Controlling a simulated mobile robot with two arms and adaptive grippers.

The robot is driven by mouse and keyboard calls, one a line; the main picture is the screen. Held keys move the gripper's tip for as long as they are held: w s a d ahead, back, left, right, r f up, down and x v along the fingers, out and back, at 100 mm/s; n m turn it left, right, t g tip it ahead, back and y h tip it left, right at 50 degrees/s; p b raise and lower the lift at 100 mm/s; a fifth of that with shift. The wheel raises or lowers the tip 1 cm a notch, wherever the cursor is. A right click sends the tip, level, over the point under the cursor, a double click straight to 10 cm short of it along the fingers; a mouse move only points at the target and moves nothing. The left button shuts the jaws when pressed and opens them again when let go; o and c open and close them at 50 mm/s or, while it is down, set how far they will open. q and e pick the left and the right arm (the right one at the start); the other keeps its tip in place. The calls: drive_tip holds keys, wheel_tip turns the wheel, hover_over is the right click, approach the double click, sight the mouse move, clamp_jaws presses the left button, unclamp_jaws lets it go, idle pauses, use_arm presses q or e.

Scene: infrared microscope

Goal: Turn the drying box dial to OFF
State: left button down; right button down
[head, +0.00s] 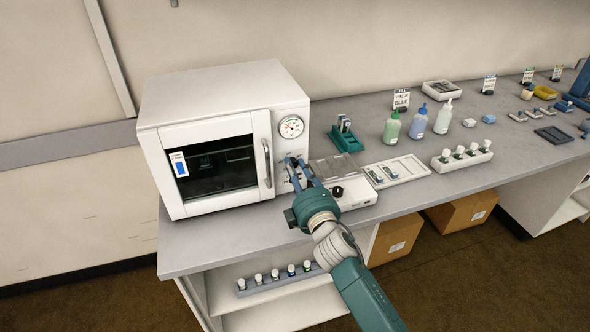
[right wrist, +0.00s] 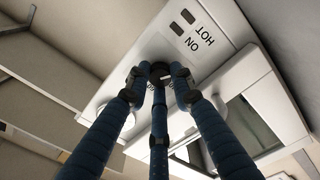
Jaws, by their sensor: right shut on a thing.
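The white drying box (head: 222,98) stands at the left end of the bench, its door closed. My right gripper (head: 294,168) reaches its front panel, right of the door handle and below the round gauge. In the right wrist view, my right gripper's blue fingers (right wrist: 156,84) are shut around the dark dial (right wrist: 159,70). The panel (right wrist: 218,22) shows the words ON and HOT, each by a small dark window. The fingers mostly hide the dial, so its pointer and setting cannot be read. My left gripper is in neither view.
The door handle (head: 267,162) and gauge (head: 291,127) are close to my right gripper. A low white device with a black knob (head: 337,191) stands just right of it. Slide trays, bottles and a vial rack (head: 462,158) stand farther right on the bench.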

drive_tip(key=c, duration=1.7)
unclamp_jaws()
drive_tip(key=shift+d+f, duration=0.15)
drive_tip(key=shift+f, duration=0.1)
drive_tip(key=shift+o, duration=1.1)
drive_tip(key=shift+r, duration=0.1)
drive_tip(key=v, duration=1.2)
drive_tip(key=v, duration=0.7)
drive_tip(key=shift+p, duration=0.3)
